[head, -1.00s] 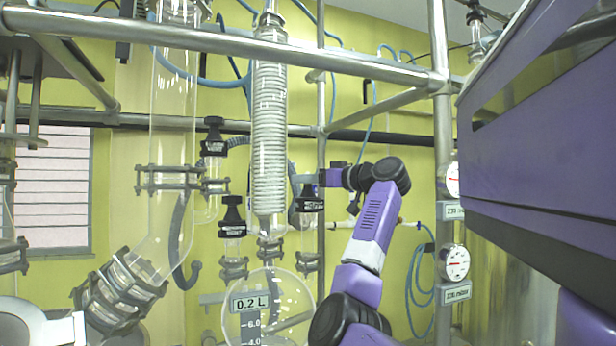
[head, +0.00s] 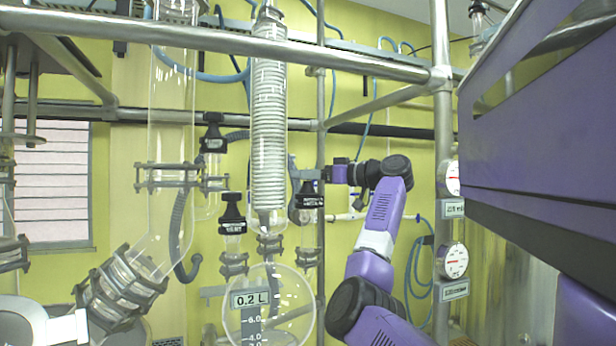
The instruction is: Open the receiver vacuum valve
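Three black-capped valves show around the glass receiver flask (head: 285,318) marked 0.2 L. One black cap (head: 308,202) with a pale label stands to the right of the coil condenser (head: 269,130); the label is too small to read. My gripper (head: 303,174) is at the top of this cap, reaching in from the right. It overlaps the cap's upper part, and I cannot tell whether its fingers are closed on it. Another black cap (head: 232,210) stands left of the condenser, and a third (head: 213,138) is higher and farther left.
A steel rail (head: 240,42) crosses above, and a vertical post (head: 321,120) stands just behind my gripper. Two round gauges, the lower one (head: 453,260) clear to see, hang on the right post. Blue hoses (head: 415,265) hang nearby.

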